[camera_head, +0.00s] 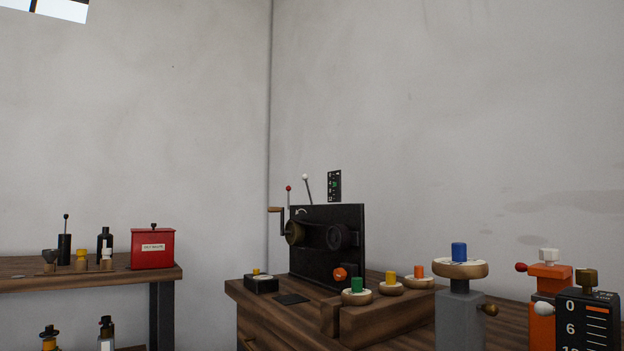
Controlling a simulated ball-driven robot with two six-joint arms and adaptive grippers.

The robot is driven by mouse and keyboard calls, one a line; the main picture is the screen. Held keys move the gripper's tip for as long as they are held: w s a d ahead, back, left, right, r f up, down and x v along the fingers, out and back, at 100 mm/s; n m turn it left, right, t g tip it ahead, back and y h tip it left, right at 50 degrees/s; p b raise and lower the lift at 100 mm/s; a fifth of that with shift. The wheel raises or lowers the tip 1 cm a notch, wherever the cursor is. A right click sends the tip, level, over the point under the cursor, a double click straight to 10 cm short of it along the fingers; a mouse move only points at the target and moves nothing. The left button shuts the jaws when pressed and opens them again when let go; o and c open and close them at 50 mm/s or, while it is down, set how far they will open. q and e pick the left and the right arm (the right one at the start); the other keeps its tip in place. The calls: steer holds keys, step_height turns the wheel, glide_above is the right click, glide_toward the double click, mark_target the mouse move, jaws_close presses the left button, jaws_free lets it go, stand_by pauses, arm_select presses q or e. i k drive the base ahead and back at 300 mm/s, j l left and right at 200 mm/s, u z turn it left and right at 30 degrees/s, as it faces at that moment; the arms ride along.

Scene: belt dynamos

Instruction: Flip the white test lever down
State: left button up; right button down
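The white test lever (305,183) is a thin dark rod with a white ball tip. It stands up behind the top edge of a black belt machine (312,263) near the picture's middle, leaning slightly left. A shorter lever with a red ball tip (289,189) stands just to its left. The machine has a crank with a wooden handle (275,210) on its left and two dark pulleys on its front face. The lever's base is hidden behind the panel. Neither of my grippers is in view.
The machine stands on a wooden bench (262,309). Round dials with green, yellow and orange knobs sit before it. A grey post with a blue knob (459,252) and an orange device (550,290) stand at right. A side table (80,282) holds a red box (152,248).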

mark_target(306, 177)
steer(key=i+j+z, duration=0.1)
steer(key=i+j, duration=0.8)
steer(key=j, duration=0.15)
steer(key=i+j+z, duration=0.15)
steer(key=i+j, duration=0.25)
steer(key=j, duration=0.1)
